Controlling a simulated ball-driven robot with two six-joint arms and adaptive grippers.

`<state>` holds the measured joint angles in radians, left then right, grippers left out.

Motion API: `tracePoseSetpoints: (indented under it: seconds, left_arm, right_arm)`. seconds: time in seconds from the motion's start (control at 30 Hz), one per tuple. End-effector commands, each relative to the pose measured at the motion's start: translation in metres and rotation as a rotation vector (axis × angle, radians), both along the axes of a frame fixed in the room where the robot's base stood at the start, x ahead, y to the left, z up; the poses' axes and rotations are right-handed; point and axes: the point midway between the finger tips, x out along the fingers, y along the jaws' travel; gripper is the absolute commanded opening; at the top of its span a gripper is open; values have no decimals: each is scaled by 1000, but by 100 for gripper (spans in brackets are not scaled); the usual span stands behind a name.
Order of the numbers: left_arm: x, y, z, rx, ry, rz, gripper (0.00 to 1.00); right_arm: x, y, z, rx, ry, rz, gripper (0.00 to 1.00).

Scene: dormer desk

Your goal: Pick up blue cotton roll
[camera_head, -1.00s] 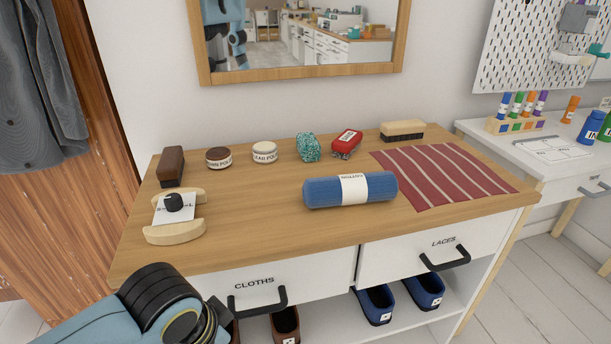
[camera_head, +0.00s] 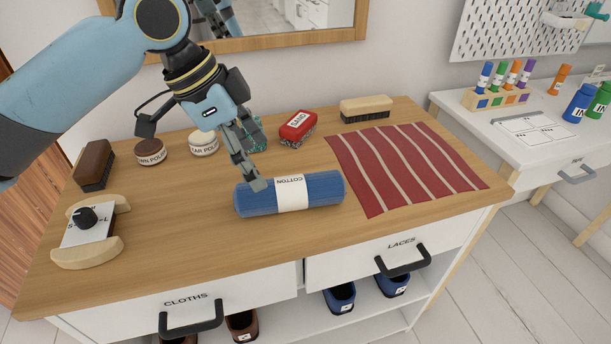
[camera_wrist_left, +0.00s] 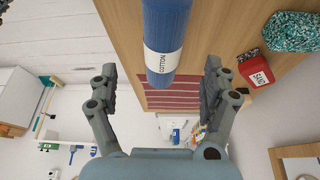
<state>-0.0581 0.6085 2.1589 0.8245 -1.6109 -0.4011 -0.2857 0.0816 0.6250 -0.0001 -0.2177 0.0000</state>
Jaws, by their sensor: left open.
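The blue cotton roll (camera_head: 325,186) lies on its side on the wooden desk top, with a white COTTON label around its middle. My left gripper (camera_head: 252,170) reaches down from the upper left, above and behind the roll's left half. In the left wrist view, the roll (camera_wrist_left: 163,22) shows beyond and between the spread fingers of my left gripper (camera_wrist_left: 161,82), which is open and empty. Whether a finger touches the roll, I cannot tell. My right gripper is not in view.
A red striped cloth (camera_head: 407,165) lies right of the roll.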

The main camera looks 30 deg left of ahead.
Motion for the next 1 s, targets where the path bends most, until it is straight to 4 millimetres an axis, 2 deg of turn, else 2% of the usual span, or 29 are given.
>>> tracePoseSetpoints:
  seconds: [0.2,0.37,0.47,0.7,1.0]
  left_arm:
    - [11,-11,-33,-10,3,-8,82]
    - [16,-14,-47,-7,2,-8,82]
    - [20,-16,-54,-7,2,-8,82]
    - [35,-25,-87,-8,3,-7,82]
    - [37,-27,-93,-4,1,-9,82]
  right_arm:
    - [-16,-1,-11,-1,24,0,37]
    - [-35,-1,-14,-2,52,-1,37]
    - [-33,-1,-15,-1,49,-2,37]
    - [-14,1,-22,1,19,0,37]
    - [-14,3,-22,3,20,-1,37]
